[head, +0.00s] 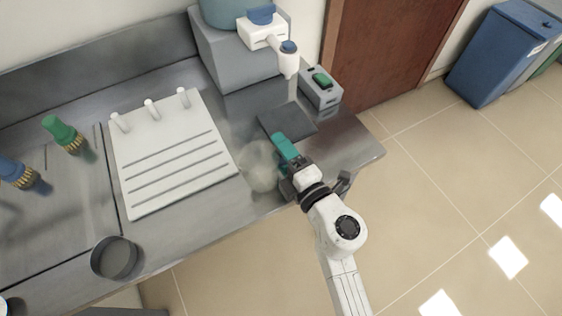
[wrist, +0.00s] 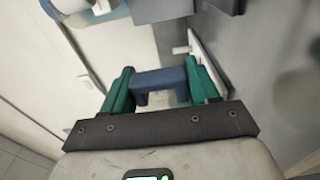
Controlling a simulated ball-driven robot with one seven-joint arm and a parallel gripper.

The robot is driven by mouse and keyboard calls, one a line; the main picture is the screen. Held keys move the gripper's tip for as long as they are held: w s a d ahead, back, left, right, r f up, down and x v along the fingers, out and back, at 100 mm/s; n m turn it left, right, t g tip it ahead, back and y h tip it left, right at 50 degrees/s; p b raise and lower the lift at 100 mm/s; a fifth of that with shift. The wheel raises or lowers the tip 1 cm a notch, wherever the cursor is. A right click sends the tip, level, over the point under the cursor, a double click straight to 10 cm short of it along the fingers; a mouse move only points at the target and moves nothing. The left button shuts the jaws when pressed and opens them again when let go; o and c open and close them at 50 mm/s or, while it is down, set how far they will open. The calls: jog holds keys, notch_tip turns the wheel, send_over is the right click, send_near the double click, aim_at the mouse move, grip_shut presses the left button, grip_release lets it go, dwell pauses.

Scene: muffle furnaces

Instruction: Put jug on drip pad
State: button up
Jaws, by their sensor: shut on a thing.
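The jug (head: 257,166) is a pale, see-through vessel over the steel counter near its front edge, left of my gripper (head: 285,148). My gripper has teal fingers and is shut on the jug; in the wrist view my gripper (wrist: 160,88) has a blue handle-like part (wrist: 158,78) between its fingers. The drip pad (head: 287,121) is a dark flat square on the counter, just behind my gripper, below the spout of a dispenser. The jug is in front and left of the pad. I cannot tell how high the jug is above the counter.
A grey box with a green switch (head: 322,84) is right of the pad. A white ribbed drainboard (head: 175,160) lies left of the jug. A dark round dish (head: 114,258) is at front left.

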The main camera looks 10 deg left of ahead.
aim_at(281, 159)
jog(key=shift+w+f, duration=0.25)
jog(key=shift+f, duration=0.15)
jog(key=shift+w+a+f+b, duration=0.1)
jog(key=shift+w+f+b, duration=0.1)
jog(key=shift+f+b, duration=1.3)
jog(key=shift+f, duration=0.1)
jog(key=shift+f, duration=0.15)
jog(key=o, duration=1.1)
jog(key=shift+o, duration=0.2)
jog(key=shift+r, duration=0.25)
jog(key=v, duration=1.2)
